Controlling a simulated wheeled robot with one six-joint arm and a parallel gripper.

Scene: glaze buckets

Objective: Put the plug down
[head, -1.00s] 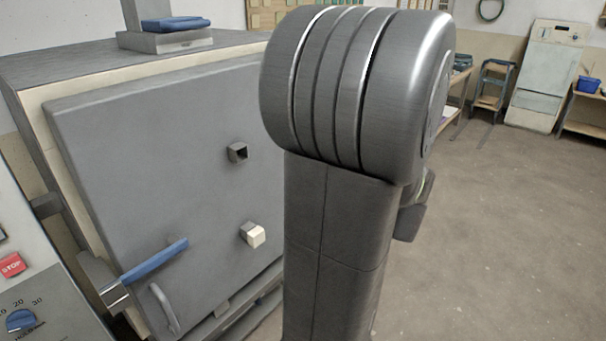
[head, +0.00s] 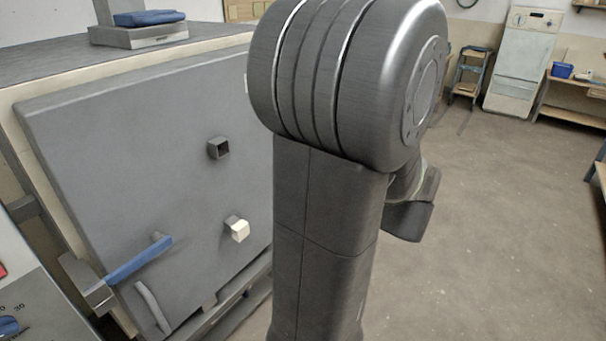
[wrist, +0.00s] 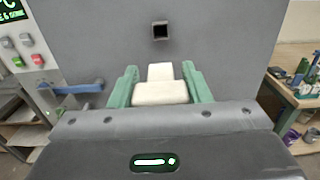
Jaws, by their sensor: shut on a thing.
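My gripper (wrist: 159,70) shows in the wrist view with its two green fingers shut on a pale cream plug (wrist: 160,95). The plug has a wide block near the palm and a narrower end pointing away, toward the grey kiln door (wrist: 90,40). Above it in that view is an open, dark square spyhole (wrist: 160,31). In the head view the door (head: 110,130) has the same kind of empty square port (head: 218,148), and a lower port with another cream plug (head: 239,231) in it. My arm hides the gripper there.
A blue-handled door latch (head: 138,261) sticks out at the door's lower left. A blue item (head: 150,18) lies on a block on the kiln top. Open floor (head: 480,230) lies to the right. A workbench (wrist: 295,95) with containers stands at right in the wrist view.

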